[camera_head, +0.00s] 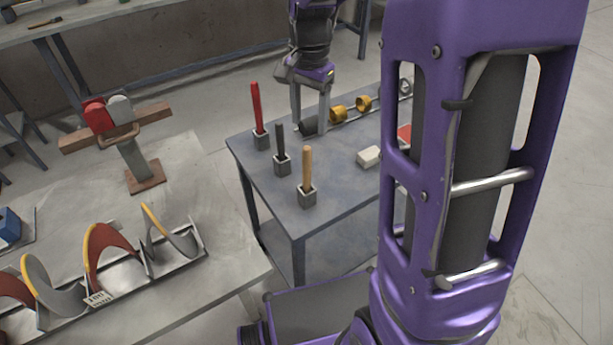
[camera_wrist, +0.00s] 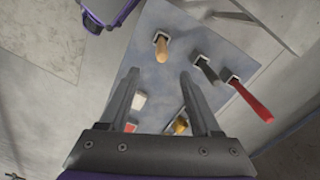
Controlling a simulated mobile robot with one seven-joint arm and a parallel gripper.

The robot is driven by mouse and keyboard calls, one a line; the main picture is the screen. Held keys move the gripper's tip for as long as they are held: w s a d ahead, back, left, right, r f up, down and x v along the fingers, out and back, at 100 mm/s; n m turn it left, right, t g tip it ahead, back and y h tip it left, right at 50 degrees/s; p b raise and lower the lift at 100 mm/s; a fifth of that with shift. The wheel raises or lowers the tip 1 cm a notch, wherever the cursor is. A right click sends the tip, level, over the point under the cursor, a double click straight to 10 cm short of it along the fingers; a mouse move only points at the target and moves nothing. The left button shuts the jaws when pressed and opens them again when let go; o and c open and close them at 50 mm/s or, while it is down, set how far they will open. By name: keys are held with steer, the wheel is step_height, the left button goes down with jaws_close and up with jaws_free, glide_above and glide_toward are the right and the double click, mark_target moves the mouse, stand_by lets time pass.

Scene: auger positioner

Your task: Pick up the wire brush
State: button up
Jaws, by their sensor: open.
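Three handled tools stand upright in small grey block holders on the blue-grey table: a red handle (camera_head: 256,107), a dark grey handle (camera_head: 280,141) and a wooden handle (camera_head: 306,167). Their lower ends are hidden in the holders, so I cannot tell which is the wire brush. My gripper (camera_head: 310,130) is open and empty, pointing down over the far part of the table, behind and right of the dark handle. In the wrist view, the wooden handle (camera_wrist: 161,48) shows beyond my fingertips (camera_wrist: 158,74), with the dark handle (camera_wrist: 206,70) and red handle (camera_wrist: 250,101) to the right.
A shaft with yellow collars (camera_head: 338,113) lies along the table's far side. A whitish block (camera_head: 369,157) and a red item (camera_head: 404,134) lie at right. A grey bench (camera_head: 200,190) with auger flights (camera_head: 105,255) stands left. My arm hides the table's right side.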

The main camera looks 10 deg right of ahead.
mark_target(307, 148)
step_height(307, 148, down, 6)
steer(key=shift+r+b, duration=0.1)
steer(key=shift+b, duration=0.3)
steer(key=f, duration=0.3)
steer(key=f+b, duration=0.1)
steer(key=f, duration=0.1)
steer(key=shift+a, duration=0.25)
jaws_close()
